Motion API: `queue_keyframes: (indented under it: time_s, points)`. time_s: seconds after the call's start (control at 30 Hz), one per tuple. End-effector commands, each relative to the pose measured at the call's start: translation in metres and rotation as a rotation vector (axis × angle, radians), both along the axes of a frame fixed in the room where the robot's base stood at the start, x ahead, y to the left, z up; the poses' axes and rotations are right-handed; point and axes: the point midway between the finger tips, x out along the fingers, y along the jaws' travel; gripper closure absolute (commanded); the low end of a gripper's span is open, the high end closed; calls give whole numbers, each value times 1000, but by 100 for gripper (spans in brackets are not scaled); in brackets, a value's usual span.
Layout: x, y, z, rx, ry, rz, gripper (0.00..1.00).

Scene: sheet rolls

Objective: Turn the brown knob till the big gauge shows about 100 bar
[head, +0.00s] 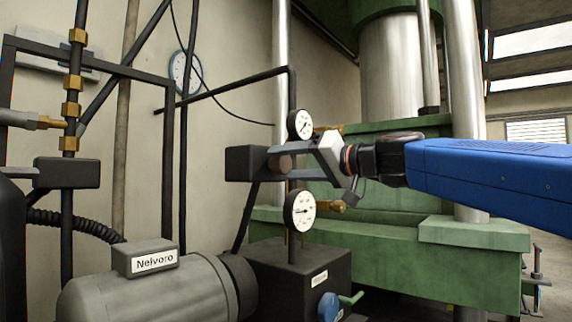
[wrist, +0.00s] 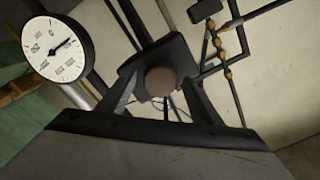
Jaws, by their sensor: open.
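The brown knob (head: 283,163) sits on the face of a black block (head: 243,163); in the wrist view the knob (wrist: 160,82) is round and faces me. My gripper (head: 273,163) is open, its fingers on either side of the knob; in the wrist view gaps show between knob and fingers. The larger white gauge (head: 300,211) hangs below my gripper, its needle roughly level; I cannot read its value. A smaller gauge (head: 300,124) is above. One gauge face (wrist: 57,48) shows in the wrist view; I cannot tell which.
Below are a grey motor (head: 150,292) labelled Nelvoro and a black tank (head: 290,280) with a blue knob (head: 328,306). A green press (head: 375,240) stands behind my arm. Black pipes with brass fittings (head: 70,110) stand left. A wall clock (head: 184,74) hangs behind.

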Motion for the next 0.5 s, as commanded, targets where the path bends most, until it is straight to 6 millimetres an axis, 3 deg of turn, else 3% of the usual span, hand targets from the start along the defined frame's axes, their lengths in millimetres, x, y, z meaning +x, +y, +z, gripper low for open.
queue_keyframes:
  time_s: [0.43,0.5]
  points:
    - [6,8,0,0,0,0,41]
    - [6,8,0,0,0,0,55]
